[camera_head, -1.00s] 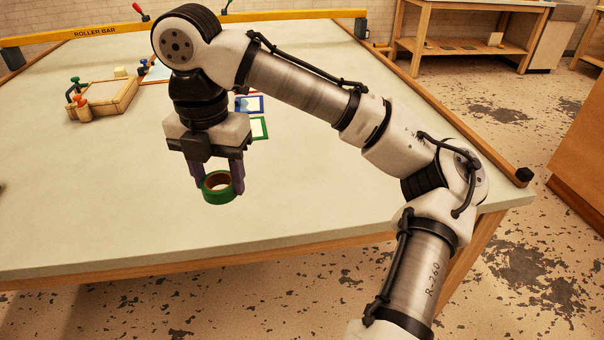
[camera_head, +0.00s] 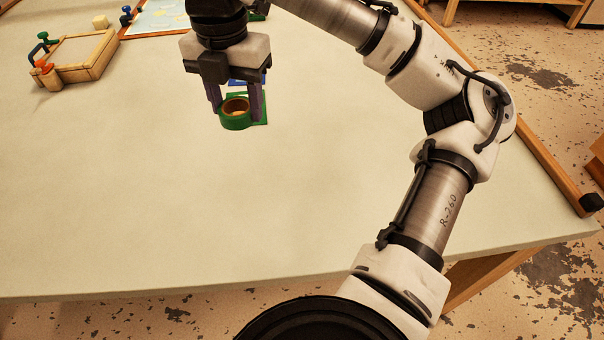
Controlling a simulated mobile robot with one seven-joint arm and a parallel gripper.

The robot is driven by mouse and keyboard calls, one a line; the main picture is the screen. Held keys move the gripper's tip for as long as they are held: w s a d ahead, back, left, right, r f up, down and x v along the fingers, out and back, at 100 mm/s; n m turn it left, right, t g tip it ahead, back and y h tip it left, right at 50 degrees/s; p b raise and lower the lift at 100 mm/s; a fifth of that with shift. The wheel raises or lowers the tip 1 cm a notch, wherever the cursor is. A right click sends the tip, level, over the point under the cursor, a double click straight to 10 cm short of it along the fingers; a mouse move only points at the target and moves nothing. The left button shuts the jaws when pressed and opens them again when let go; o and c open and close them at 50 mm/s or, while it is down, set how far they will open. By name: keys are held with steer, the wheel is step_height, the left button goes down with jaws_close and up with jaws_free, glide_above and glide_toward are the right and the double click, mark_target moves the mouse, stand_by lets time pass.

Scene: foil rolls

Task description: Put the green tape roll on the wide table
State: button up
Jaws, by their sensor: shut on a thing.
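The green tape roll (camera_head: 236,122) has a brown inner core and sits between the fingers of my gripper (camera_head: 235,108). My gripper points down and is shut on the roll, one finger on each side. The wide table (camera_head: 150,210) has a pale top and fills most of the view. The roll is over the table top, in front of a green-edged card. I cannot tell whether the roll touches the surface or hangs just above it.
A wooden frame box (camera_head: 75,58) with coloured knobs stands at the upper left. A small wooden block (camera_head: 100,22) and a light blue sheet (camera_head: 160,14) lie behind it. A green-edged card (camera_head: 261,112) lies behind the roll. The table's front and middle are clear.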

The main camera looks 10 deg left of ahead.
mark_target(255, 191)
step_height(255, 191, down, 20)
steer(key=shift+r, duration=0.1)
stand_by(0.4)
steer(key=shift+f, duration=0.2)
steer(key=o, duration=1)
steer(key=shift+c, duration=0.2)
steer(key=shift+r, duration=0.1)
step_height(255, 191, up, 12)
steer(key=shift+r, duration=0.1)
